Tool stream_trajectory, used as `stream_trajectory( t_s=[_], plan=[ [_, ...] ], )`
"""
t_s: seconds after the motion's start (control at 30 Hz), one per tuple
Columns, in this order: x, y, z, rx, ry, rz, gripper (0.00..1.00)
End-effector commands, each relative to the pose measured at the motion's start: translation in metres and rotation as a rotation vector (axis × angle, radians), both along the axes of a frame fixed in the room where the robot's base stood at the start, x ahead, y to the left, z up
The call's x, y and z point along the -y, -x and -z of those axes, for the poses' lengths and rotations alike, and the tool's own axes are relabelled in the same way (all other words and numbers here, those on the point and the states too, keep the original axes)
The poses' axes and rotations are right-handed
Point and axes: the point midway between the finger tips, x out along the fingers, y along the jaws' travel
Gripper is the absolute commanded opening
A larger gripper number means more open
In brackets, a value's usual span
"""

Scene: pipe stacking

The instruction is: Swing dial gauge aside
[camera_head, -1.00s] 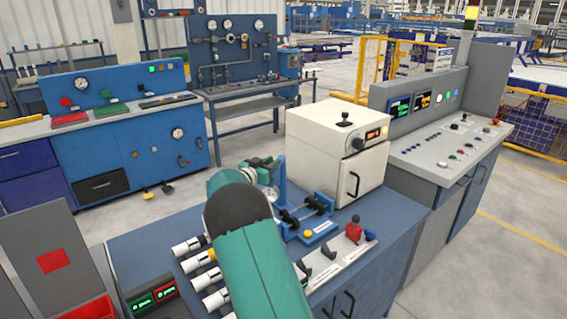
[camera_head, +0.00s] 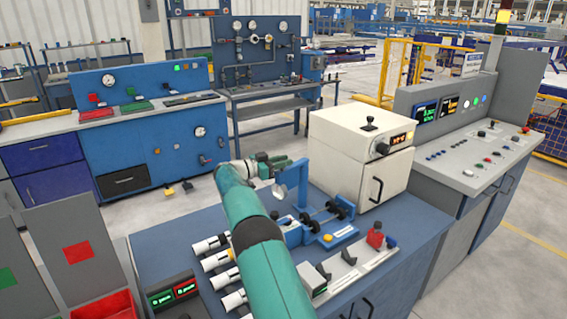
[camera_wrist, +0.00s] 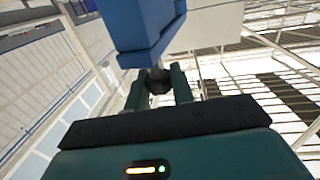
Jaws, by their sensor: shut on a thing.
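My teal gripper (camera_head: 272,165) is at the blue gauge stand (camera_head: 302,182), above the bench. In the wrist view its two fingers (camera_wrist: 159,90) are shut around a small dark, rounded part of the dial gauge (camera_wrist: 158,76). A thin stem joins this part to a blue block (camera_wrist: 148,28) above it. The stand rises from a blue fixture (camera_head: 328,226), which carries a shaft with black wheels. My arm hides part of the fixture's left side.
White pipes (camera_head: 218,262) lie along the bench's left side. A cream box (camera_head: 350,150) stands behind the fixture. A red part (camera_head: 375,238) sits in a grey rack at the front right. A two-display box (camera_head: 172,292) is at the front left.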

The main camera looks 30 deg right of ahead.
Motion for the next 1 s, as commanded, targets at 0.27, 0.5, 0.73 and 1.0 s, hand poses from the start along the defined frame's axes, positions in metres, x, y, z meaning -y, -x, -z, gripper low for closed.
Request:
stream_trajectory(
  t_s=[0.27, 0.5, 0.73, 1.0],
  plan=[
    [0.001, -0.0022, -0.0012, 0.002, 0.004, 0.05, 0.0],
    [0.0011, -0.0032, -0.0027, 0.003, 0.005, 0.068, 0.0],
    [0.0013, -0.0033, -0.003, 0.002, 0.005, 0.073, 0.0],
    [0.0015, -0.0034, -0.0035, 0.003, 0.006, 0.072, 0.26]
  ],
)
